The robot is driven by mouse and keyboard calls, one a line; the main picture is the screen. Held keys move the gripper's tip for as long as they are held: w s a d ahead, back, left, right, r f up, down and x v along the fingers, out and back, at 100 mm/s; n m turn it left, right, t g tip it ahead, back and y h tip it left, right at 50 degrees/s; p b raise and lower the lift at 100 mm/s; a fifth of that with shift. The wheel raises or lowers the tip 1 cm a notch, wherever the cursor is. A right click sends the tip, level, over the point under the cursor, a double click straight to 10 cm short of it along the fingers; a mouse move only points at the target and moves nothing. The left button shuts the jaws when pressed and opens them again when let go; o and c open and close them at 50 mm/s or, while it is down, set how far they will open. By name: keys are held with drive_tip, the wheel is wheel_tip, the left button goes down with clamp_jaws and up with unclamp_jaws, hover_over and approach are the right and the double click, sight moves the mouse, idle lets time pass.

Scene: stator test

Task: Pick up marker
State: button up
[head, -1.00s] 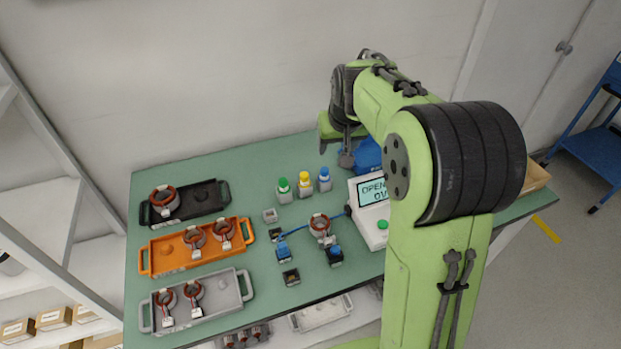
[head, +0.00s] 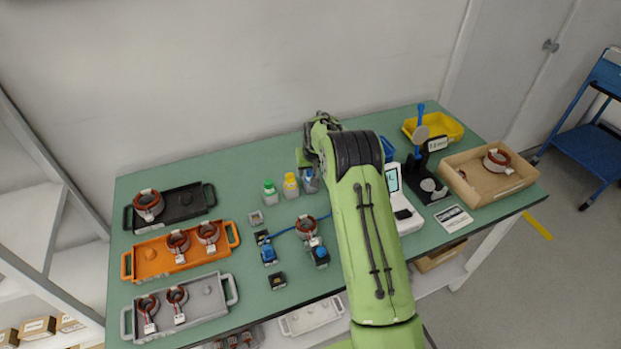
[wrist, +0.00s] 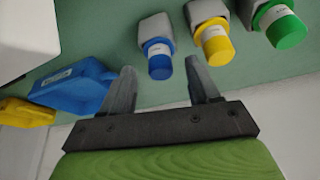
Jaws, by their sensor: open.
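Three markers with grey bodies and coloured caps stand in a row at the back middle of the green table: green (head: 269,190), yellow (head: 291,185) and blue (head: 310,181). In the head view my gripper partly covers the blue one. In the wrist view my gripper (wrist: 160,86) is open and empty. The blue-capped marker (wrist: 157,47) lies in line with the gap between its fingertips, just past them. The yellow-capped marker (wrist: 212,35) and green-capped marker (wrist: 280,22) are to the right there.
Black (head: 176,220), orange (head: 150,276) and grey (head: 208,317) trays with copper-wound stators fill the table's left. A white tester (head: 411,222) is right of my arm. A yellow bin (head: 456,130) and wooden box (head: 465,186) are further right. The wall is close behind.

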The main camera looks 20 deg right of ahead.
drive_tip(key=x, duration=0.3)
drive_tip(key=shift+w+r, duration=0.1)
drive_tip(key=shift+r, duration=0.1)
drive_tip(key=shift+c, duration=0.5)
drive_tip(key=c, duration=1)
